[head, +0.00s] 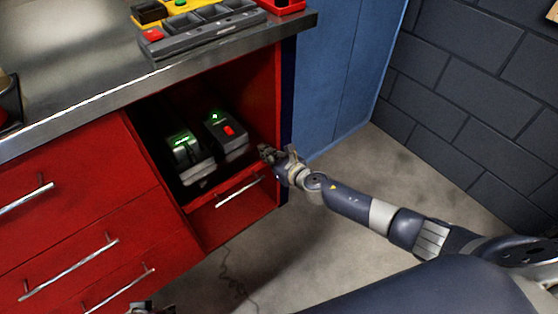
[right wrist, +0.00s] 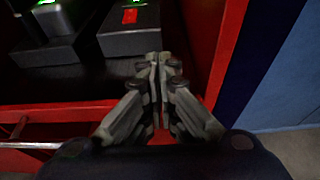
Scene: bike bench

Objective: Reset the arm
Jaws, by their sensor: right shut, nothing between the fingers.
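My right arm (head: 375,212) reaches in from the right in the head view. My right gripper (head: 267,153) is at the right front edge of the open red compartment, just above its lower red front. In the right wrist view the right gripper (right wrist: 158,58) is shut, its fingertips together with nothing between them. The fingers point toward the compartment, close to a dark device with a red button (right wrist: 130,16). At the bottom edge of the head view a small grey part (head: 140,307) shows, perhaps of my left gripper; its jaws cannot be made out.
Two devices with green lights, a left one (head: 188,158) and a right one (head: 226,135), stand in the compartment. A drawer handle (head: 238,191) is below. Left are red drawers (head: 75,215). Above is the bench top (head: 75,90) with a tool tray (head: 205,30). A blue cabinet (head: 345,75) stands right.

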